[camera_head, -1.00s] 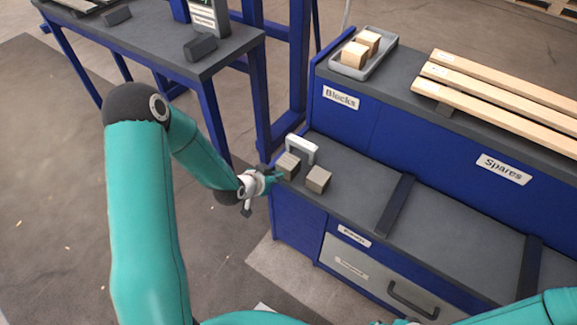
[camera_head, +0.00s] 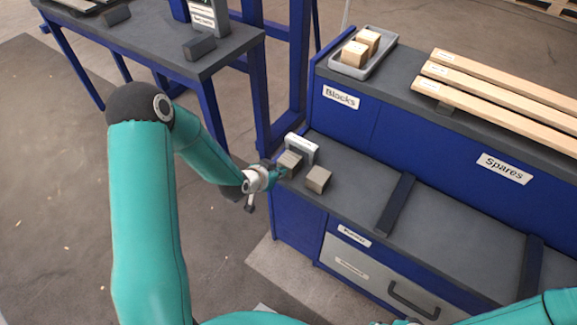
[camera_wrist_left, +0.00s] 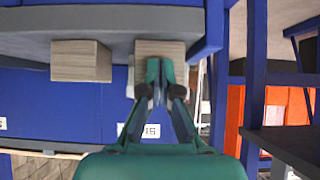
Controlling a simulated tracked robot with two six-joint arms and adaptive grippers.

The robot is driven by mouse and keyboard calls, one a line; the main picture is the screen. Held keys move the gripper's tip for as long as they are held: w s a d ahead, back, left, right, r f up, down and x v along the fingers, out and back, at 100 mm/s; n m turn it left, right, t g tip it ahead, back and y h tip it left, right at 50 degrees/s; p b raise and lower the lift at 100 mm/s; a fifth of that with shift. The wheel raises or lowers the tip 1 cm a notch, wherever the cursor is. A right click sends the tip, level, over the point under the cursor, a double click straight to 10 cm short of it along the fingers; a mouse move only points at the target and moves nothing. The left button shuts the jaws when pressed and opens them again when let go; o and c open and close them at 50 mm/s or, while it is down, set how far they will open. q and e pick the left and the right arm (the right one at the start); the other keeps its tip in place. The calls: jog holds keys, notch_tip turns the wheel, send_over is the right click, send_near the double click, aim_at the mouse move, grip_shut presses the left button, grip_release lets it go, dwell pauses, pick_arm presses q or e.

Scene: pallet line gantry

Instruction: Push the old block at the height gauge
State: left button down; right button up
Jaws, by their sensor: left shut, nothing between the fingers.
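A weathered grey-brown old block (camera_head: 290,161) sits on the lower bench ledge, right at the mouth of the small pale arch-shaped height gauge (camera_head: 301,146). I cannot tell whether block and gauge touch. A second grey-brown block (camera_head: 318,179) lies to its right, apart from it. My left gripper (camera_head: 283,172) is shut and empty, its tips at the near side of the first block. In the left wrist view the shut fingertips (camera_wrist_left: 160,88) point at that block (camera_wrist_left: 160,48), and the second block (camera_wrist_left: 80,60) is to the left. My right gripper is out of view.
A grey tray (camera_head: 379,66) with two pale blocks stands on the upper shelf, beside several long planks (camera_head: 500,92). Dark bars (camera_head: 395,205) cross the ledge to the right.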

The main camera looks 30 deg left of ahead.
pick_arm(q)
jog(key=shift+w+d+b, duration=0.1)
jog(key=shift+w+b, duration=0.2)
jog(key=shift+w, duration=0.8)
jog(key=shift+s, duration=0.1)
jog(key=shift+s+a+b, duration=0.15)
jog(key=shift+s+b, duration=0.4)
jog(key=shift+s, duration=0.9)
jog(key=shift+s+a+b, duration=0.1)
jog(key=shift+s+b, duration=0.4)
jog(key=shift+s, duration=0.95)
jog(key=s+r+p, duration=0.4)
jog(key=r+p, duration=0.1)
jog(key=r, duration=0.5)
jog(key=shift+a+p, duration=0.15)
jog(key=shift+p, duration=0.25)
